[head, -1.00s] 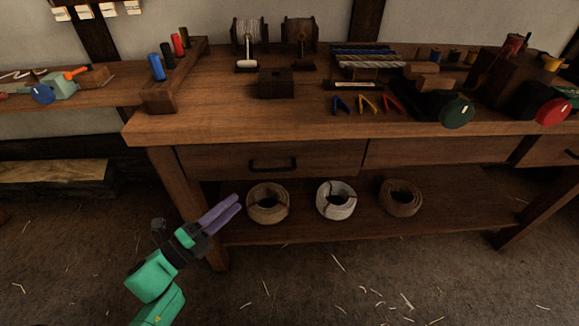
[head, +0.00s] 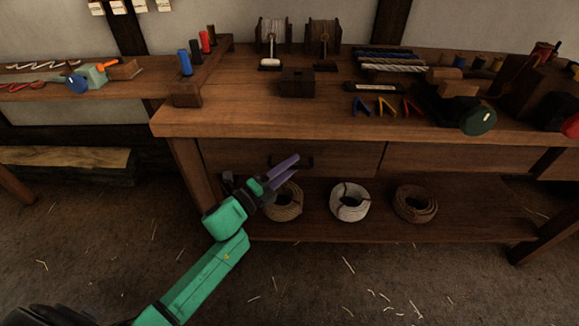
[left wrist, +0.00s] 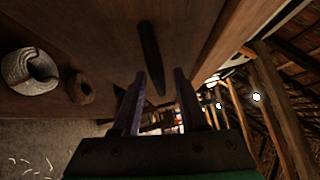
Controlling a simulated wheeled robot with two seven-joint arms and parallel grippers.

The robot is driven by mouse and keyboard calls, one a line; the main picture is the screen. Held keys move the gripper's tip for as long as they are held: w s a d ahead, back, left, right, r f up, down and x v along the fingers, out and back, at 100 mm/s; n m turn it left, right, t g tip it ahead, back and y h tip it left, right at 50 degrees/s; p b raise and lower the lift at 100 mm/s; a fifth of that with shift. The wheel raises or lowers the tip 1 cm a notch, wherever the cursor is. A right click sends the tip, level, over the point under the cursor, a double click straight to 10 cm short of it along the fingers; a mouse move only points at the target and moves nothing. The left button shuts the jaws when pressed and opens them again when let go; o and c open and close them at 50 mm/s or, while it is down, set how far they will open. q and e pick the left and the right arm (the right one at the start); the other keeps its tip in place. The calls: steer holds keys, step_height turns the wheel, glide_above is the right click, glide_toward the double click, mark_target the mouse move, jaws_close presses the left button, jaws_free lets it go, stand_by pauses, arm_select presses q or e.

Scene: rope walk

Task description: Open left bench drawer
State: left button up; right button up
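The left bench drawer (head: 345,160) is flush with the bench front and looks shut. Its dark bar handle (head: 304,164) is partly hidden behind my left gripper's fingers. My left gripper (head: 287,169), with purple fingers, is at the handle in the head view. In the left wrist view its fingers (left wrist: 158,92) are spread apart, and the dark handle (left wrist: 150,55) appears in the gap between them, ahead and nearly in line with them. I cannot tell whether any finger touches it. My right gripper is not in view.
The workbench top (head: 240,118) overhangs just above the drawer. Rope coils lie on the lower shelf: tan (head: 285,208), white (head: 349,203) and brown (head: 414,205). A bench leg (head: 190,172) stands left of the drawer. The floor in front is open with straw bits.

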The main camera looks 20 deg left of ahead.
arm_select(q)
jaws_close()
stand_by(1.2)
